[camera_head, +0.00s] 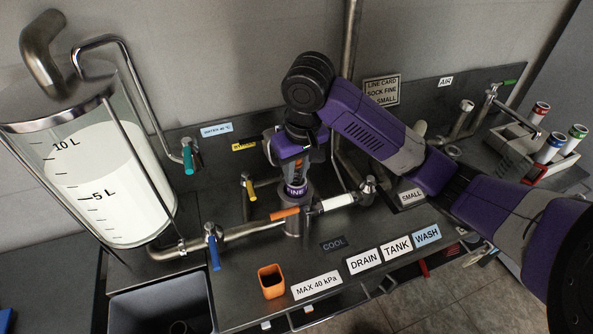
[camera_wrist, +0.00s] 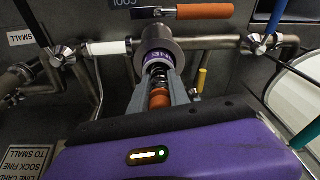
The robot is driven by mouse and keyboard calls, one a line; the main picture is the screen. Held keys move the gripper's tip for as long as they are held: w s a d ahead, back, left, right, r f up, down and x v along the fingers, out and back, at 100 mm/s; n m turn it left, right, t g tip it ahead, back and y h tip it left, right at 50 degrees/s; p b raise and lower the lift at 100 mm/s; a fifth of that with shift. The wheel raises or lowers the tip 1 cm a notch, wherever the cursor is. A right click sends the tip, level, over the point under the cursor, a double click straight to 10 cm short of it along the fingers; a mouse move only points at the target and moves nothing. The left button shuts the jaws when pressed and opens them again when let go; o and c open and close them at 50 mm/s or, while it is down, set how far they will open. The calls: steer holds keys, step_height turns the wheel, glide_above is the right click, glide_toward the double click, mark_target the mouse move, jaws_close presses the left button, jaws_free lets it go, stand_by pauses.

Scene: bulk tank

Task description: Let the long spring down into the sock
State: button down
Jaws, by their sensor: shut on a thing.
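My gripper (camera_head: 292,168) points down over an upright metal housing (camera_head: 293,222) on the bench. In the wrist view my gripper (camera_wrist: 160,92) is shut on an orange piece (camera_wrist: 159,98), which appears to be the top of the long spring (camera_wrist: 156,69). Dark coils show beyond the fingertips, at the housing's mouth. The purple band of the sock (camera_head: 296,190), with part of the word FINE, rings that mouth. It also shows in the wrist view (camera_wrist: 157,56). The spring's lower end is hidden, and I cannot tell how deep it sits.
An orange-handled lever (camera_head: 284,213) and a white-sleeved pipe (camera_head: 336,203) flank the housing. A clear tank of white liquid (camera_head: 115,195) stands left. An orange cup (camera_head: 271,281) is on the front bench. A rack (camera_head: 510,140) with coloured-topped cylinders stands right.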

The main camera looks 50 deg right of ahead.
mark_target(297, 183)
steer(key=f, duration=0.3)
steer(key=shift+s+a+f+g, duration=0.1)
steer(key=shift+s+a+g, duration=0.2)
steer(key=shift+s+g, duration=0.1)
steer(key=c, duration=1.2)
jaws_free()
steer(key=shift+o, duration=0.2)
steer(key=shift+t, duration=0.4)
steer(key=r, duration=0.3)
steer(key=r+p, duration=0.1)
steer(key=r, duration=0.2)
steer(key=r+p, duration=0.1)
steer(key=r, duration=0.3)
steer(key=shift+s+d+r, duration=0.1)
steer(key=shift+s, duration=0.15)
steer(key=shift+r, duration=0.25)
